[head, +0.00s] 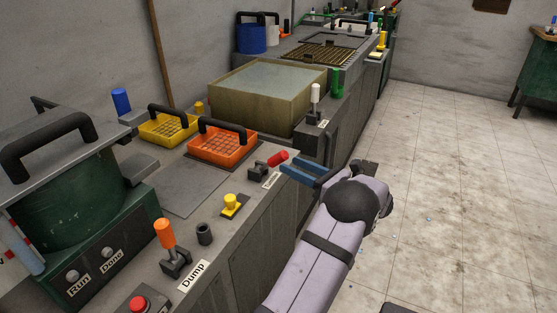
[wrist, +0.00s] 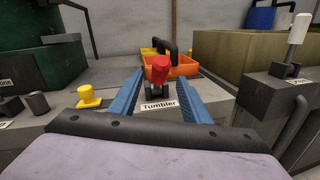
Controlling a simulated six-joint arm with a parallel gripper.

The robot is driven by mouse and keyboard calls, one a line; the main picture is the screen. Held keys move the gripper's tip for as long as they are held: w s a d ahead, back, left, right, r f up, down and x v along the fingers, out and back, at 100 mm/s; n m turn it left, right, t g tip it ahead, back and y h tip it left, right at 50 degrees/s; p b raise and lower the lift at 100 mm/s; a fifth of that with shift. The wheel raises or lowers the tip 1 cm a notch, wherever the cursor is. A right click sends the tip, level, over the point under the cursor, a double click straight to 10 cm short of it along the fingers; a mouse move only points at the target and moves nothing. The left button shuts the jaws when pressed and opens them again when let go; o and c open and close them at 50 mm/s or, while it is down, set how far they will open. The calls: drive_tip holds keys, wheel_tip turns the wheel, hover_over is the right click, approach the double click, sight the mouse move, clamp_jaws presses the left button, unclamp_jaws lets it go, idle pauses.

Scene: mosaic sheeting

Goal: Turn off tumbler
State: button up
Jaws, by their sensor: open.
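The Tumbler lever has a red handle (head: 278,158) on a dark base at the edge of the grey counter, beside a white "Tumbler" label (head: 271,180). The handle leans out toward my gripper, and its red end (wrist: 160,68) faces the wrist camera. My gripper (head: 290,166) has two blue fingers, spread open and empty. In the wrist view the fingers point at the lever, one on each side of the red handle. I see no clear contact with it.
An orange basket (head: 222,145) and a yellow basket (head: 168,128) stand behind the lever. A yellow knob (head: 233,203) and an orange Dump lever (head: 165,234) are nearer on the counter. A white-handled lever (head: 315,95) stands right.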

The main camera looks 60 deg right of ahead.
sight(279, 159)
drive_tip(key=shift+w+d, duration=0.2)
drive_tip(key=shift+w, duration=0.85)
drive_tip(key=shift+w+d, duration=0.2)
drive_tip(key=shift+w, duration=0.85)
drive_tip(key=shift+w+d, duration=0.2)
drive_tip(key=shift+w, duration=0.85)
drive_tip(key=shift+c, duration=0.6)
clamp_jaws()
